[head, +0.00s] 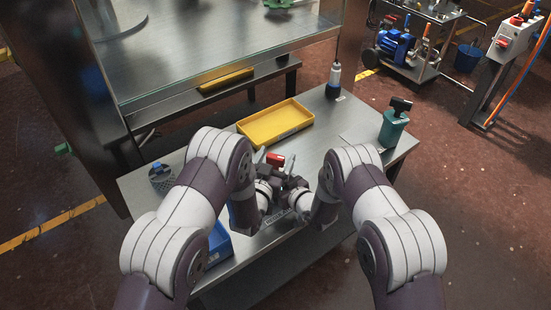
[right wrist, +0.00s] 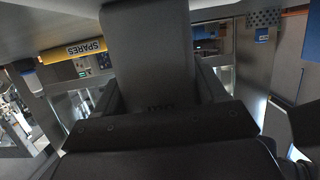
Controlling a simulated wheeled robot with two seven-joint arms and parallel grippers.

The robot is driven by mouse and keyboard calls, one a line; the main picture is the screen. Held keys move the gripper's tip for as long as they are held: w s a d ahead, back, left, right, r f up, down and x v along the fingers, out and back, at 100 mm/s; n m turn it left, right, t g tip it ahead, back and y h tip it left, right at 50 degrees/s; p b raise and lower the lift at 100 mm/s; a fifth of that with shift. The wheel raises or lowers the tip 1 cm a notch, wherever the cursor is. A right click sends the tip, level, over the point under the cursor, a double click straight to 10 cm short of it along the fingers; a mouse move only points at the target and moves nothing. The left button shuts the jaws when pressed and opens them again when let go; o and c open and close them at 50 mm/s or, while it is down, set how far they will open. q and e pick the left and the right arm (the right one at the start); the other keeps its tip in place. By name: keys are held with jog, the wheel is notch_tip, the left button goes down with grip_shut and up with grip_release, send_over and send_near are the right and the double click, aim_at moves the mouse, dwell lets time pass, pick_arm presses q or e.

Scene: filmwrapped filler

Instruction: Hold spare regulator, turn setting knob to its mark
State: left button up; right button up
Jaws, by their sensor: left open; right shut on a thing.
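My two arms meet over the metal bench. Between them is a small regulator with a red part (head: 275,158), which looks like its setting knob, and a dark part below it. My left gripper (head: 276,164) is open, with a pale finger on either side of the red part; whether they touch it I cannot tell. My right gripper (head: 298,184) is shut on the regulator and holds it above the bench, its fingers mostly hidden. In the right wrist view a large dark block (right wrist: 150,55) fills the middle. The knob's mark is not readable.
A yellow tray (head: 275,123), labelled SPARES in the right wrist view (right wrist: 86,48), lies behind the grippers. A green container (head: 393,128) and a dark-based bottle (head: 334,80) stand at the right. A mesh cup (head: 161,178) and blue bin (head: 219,243) are at the left.

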pick_arm(q)
jog(key=shift+c, duration=0.3)
jog(key=c, duration=0.9)
jog(key=shift+h, duration=0.3)
jog(key=m+g+h, duration=0.3)
jog(key=m+h, duration=0.1)
jog(key=shift+a+h, duration=0.1)
jog(key=shift+h, duration=0.3)
jog(key=m+g+h, duration=0.4)
jog(key=g, duration=0.1)
jog(key=shift+w+g, duration=0.1)
jog(key=shift+g, duration=0.2)
jog(key=m+g+h, duration=0.1)
jog(key=m+g, duration=0.1)
jog(key=g, duration=0.1)
jog(key=m+g+h, duration=0.1)
jog(key=m+g, duration=0.1)
jog(key=g, duration=0.1)
jog(key=shift+m+g, duration=0.3)
jog(key=shift+m, duration=0.1)
jog(key=shift+m+g, duration=1.4)
jog(key=shift+g, duration=0.8)
